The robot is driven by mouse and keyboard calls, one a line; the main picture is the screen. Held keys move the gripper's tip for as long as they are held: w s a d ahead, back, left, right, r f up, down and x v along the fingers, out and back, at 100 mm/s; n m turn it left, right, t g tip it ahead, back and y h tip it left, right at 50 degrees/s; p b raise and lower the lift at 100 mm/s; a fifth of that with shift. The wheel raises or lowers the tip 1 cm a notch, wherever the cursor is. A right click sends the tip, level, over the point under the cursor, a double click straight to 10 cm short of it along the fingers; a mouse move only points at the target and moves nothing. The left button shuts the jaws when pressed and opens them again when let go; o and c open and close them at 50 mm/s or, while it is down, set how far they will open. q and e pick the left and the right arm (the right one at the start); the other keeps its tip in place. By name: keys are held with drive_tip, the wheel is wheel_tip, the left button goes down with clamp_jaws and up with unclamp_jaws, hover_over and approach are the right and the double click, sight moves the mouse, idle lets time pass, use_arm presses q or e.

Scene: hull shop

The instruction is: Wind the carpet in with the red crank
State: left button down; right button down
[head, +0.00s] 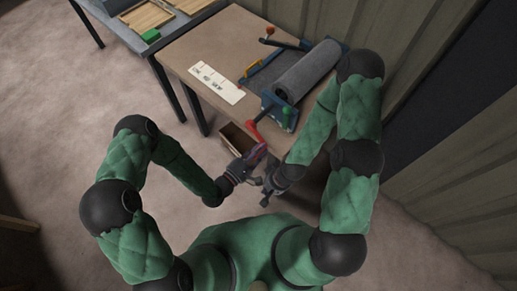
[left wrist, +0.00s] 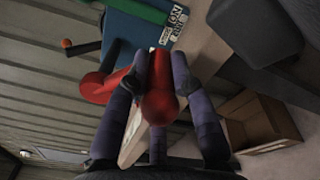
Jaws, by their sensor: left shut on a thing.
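The red crank (head: 254,131) is on the near end of the blue winder frame (head: 272,107). The grey carpet (head: 307,70) lies rolled up on the winder, on the brown table. My left gripper (head: 257,158) is shut on the crank's red handle. In the left wrist view the red handle (left wrist: 158,103) sits between the dark fingers, with the red crank arm (left wrist: 97,86) to its left. My right gripper (head: 266,192) is lower, beside the left one, with its fingers apart and empty.
A white lettered strip (head: 217,83) lies on the table, left of the winder. A green knob (head: 288,117) and an orange-tipped lever (head: 268,31) stand near the roll. An open wooden box (head: 238,137) is below the table's front edge. A ribbed wall (head: 440,130) stands on the right.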

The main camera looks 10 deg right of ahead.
use_arm(q)
drive_tip(key=c, duration=1.1)
unclamp_jaws()
drive_tip(key=shift+d, duration=0.1)
drive_tip(key=shift+o, duration=0.2)
drive_tip(key=shift+s+a, duration=0.3)
drive_tip(key=shift+a, duration=0.3)
drive_tip(key=v, duration=1)
drive_tip(key=shift+s+a, duration=0.25)
drive_tip(key=shift+s, duration=0.05)
